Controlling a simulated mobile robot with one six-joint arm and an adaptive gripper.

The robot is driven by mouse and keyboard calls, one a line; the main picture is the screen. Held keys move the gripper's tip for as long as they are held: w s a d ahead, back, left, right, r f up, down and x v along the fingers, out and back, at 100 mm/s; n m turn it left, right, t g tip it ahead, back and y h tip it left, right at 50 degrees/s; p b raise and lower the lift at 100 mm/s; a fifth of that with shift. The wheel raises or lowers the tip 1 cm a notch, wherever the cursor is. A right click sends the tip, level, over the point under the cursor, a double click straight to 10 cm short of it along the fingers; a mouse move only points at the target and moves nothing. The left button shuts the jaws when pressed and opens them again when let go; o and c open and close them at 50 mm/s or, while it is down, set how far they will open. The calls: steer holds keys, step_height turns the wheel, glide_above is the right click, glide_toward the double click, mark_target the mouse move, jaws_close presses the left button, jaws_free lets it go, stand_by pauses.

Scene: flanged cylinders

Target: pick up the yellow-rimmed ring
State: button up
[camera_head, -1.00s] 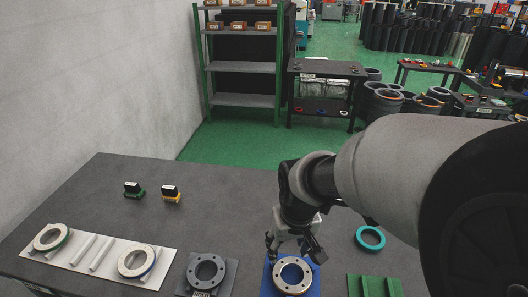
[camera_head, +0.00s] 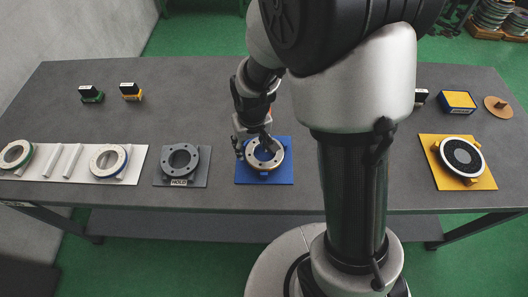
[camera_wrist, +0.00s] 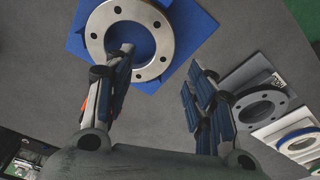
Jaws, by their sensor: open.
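A metal flanged ring (camera_head: 266,164) with bolt holes sits on a blue plate (camera_head: 282,178); its edge looks yellowish-brown in the head view, but I cannot tell for sure that it is the yellow-rimmed one. My gripper (camera_head: 254,146) is open and empty, just over this ring's left part. In the wrist view my gripper (camera_wrist: 160,68) has its left finger overlapping the ring (camera_wrist: 98,27) near its hole, with the right finger apart from it over bare table. I cannot tell whether the left finger touches the ring. The fingers cover part of the ring.
A grey ring (camera_head: 165,163) sits on a HOLD plate (camera_head: 202,178). A white board (camera_head: 135,168) holds a green-rimmed ring (camera_head: 14,166) and a blue-rimmed ring (camera_head: 95,162). My arm hides the table's middle right.

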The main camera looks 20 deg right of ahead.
mark_target(252, 156)
step_height(252, 156, down, 5)
steer(key=shift+w+f+b, duration=0.15)
steer(key=shift+b, duration=1)
jaws_close()
